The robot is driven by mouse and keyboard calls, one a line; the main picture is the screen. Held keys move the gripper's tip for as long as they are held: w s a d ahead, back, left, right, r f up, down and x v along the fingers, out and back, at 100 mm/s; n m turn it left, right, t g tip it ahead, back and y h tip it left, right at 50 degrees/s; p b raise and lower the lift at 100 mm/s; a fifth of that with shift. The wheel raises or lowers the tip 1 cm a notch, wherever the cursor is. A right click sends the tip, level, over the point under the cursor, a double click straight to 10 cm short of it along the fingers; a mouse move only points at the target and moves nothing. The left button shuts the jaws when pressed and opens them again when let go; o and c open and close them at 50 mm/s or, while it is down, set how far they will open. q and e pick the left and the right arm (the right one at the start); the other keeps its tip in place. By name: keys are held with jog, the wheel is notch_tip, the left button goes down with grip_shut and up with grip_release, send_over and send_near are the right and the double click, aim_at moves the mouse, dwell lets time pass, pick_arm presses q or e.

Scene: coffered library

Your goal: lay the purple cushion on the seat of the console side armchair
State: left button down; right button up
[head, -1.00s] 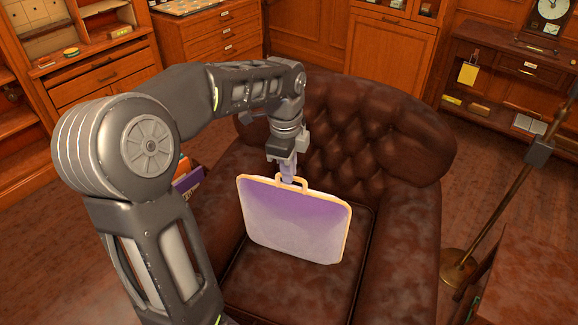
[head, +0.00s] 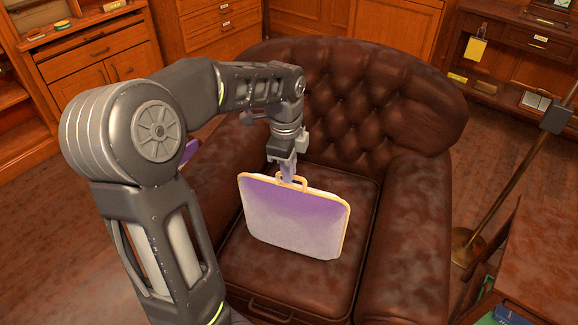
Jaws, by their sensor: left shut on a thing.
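The purple cushion (head: 295,218) is a flat square pad with a pale yellow edge and a loop handle on top. My left gripper (head: 288,176) is shut on the loop, and the cushion hangs nearly upright from it. The cushion is over the seat (head: 262,275) of the brown tufted leather armchair (head: 385,110). I cannot tell whether its lower edge touches the seat. The cushion hides part of the seat. My right gripper is not in view.
The armchair's right arm (head: 405,230) and left arm flank the seat. A brass floor lamp stand (head: 510,190) and a wooden table (head: 550,250) stand at the right. Wooden cabinets (head: 95,60) and a console (head: 515,55) line the back.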

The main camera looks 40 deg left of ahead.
aim_at(291, 186)
pick_arm(q)
jog(key=shift+f, duration=0.45)
jog(key=shift+f+b, duration=1.2)
jog(key=shift+f, duration=0.15)
jog(key=shift+w+a, duration=0.2)
jog(key=shift+w, duration=0.25)
jog(key=w+a+f, duration=0.1)
jog(key=w+a, duration=0.1)
jog(key=w, duration=0.5)
jog(key=shift+f, duration=0.15)
jog(key=shift+w+a, duration=0.1)
